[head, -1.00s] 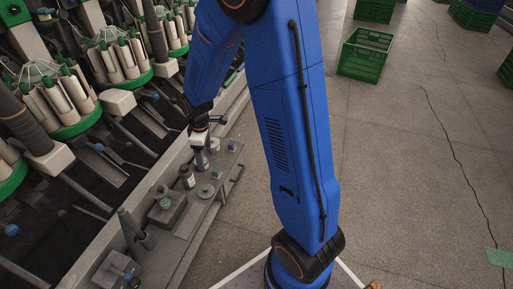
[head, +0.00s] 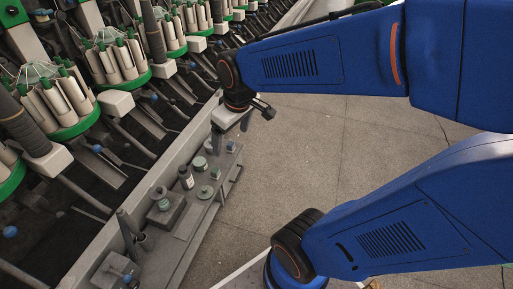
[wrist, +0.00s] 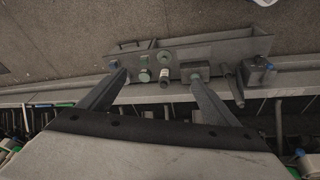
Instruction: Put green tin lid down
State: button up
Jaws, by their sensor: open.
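My gripper (head: 230,140) is above the bench's far end, apart from the objects. In the wrist view my gripper (wrist: 160,76) has its fingers spread, with nothing held between them.
Green-based winder units (head: 125,75) line the left. Floor on the right is open.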

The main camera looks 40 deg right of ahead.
jog(key=s+d+r+m+t, duration=0.1)
jog(key=s+r+m, duration=0.2)
jog(key=s, duration=0.8)
jog(key=shift+s+r, duration=0.15)
jog(key=shift+r, duration=0.05)
dwell(0.9)
